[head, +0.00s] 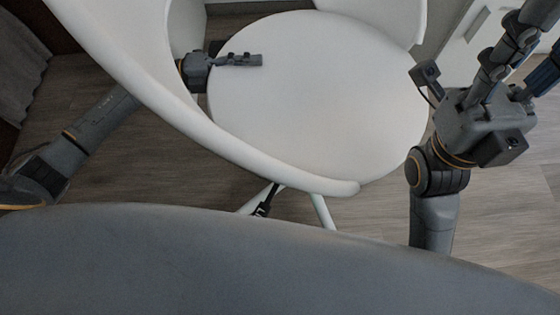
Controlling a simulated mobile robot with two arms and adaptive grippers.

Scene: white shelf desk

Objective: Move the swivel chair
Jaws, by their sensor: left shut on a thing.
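The white swivel chair (330,95) fills the middle of the head view, with a round seat, a curved shell rim sweeping from the upper left to the lower middle, and pale legs below. My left gripper (250,60) reaches in from the left, behind the near rim, to the left part of the chair. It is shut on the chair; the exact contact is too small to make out. My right gripper (535,45) is at the right, apart from the seat, fingers spread and pointing up. Its tips are partly cut off by the frame edge.
Grey wood floor (170,170) shows left of and below the chair. A white cabinet or desk part (470,40) stands at the upper right behind my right arm. A grey curtain-like cloth (25,70) hangs by a dark edge at the far left.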

